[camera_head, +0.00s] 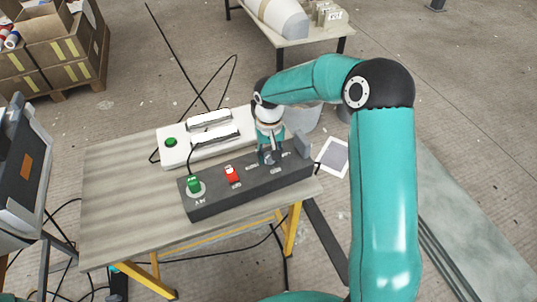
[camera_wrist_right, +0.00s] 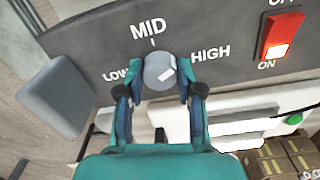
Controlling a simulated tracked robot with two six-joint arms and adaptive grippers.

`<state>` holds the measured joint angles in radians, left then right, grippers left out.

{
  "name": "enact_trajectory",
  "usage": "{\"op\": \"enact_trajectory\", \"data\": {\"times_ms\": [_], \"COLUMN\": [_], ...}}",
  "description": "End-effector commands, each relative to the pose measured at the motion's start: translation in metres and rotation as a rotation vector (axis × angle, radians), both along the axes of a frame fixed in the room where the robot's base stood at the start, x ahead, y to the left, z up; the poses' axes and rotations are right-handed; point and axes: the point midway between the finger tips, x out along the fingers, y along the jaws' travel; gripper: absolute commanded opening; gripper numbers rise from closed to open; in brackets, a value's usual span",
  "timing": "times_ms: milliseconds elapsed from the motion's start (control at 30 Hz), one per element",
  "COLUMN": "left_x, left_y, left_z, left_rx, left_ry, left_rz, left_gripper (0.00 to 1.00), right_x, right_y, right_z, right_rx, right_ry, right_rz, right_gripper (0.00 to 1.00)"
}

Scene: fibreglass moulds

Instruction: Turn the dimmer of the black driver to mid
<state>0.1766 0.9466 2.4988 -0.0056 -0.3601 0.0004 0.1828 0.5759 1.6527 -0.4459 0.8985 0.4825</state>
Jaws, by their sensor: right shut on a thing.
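The black driver (camera_head: 215,205) is a long dark box at the right front of the table. Its panel also shows in the right wrist view (camera_wrist_right: 90,45), with a grey round dimmer knob (camera_wrist_right: 154,64) among the marks LOW, MID and HIGH. The knob's white mark points to the upper right there, toward HIGH and away from the MID tick. My right gripper (camera_wrist_right: 160,82) is shut on the knob, one finger on each side. In the head view my right gripper (camera_head: 269,156) comes down onto the driver's right part and hides the knob.
The driver also bears a red switch (camera_head: 232,174) and a green knob (camera_head: 194,184). A white fixture (camera_head: 176,158) with a green button lies behind it. A grey block (camera_head: 303,144) stands at its right end. The table's left part (camera_head: 120,205) is clear.

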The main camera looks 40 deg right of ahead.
Motion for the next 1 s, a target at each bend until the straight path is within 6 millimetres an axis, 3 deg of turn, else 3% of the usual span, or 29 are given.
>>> {"op": "enact_trajectory", "data": {"times_ms": [1000], "left_x": [0.0000], "left_y": [0.0000], "left_z": [0.0041], "left_rx": [0.000], "left_ry": [0.000], "left_rz": [0.000], "left_gripper": [0.00], "right_x": [0.0011], "right_y": [-0.0005], "right_z": [0.0016], "right_rx": [-0.001], "right_ry": [-0.003], "right_rz": [0.922], "right_gripper": [0.01]}}
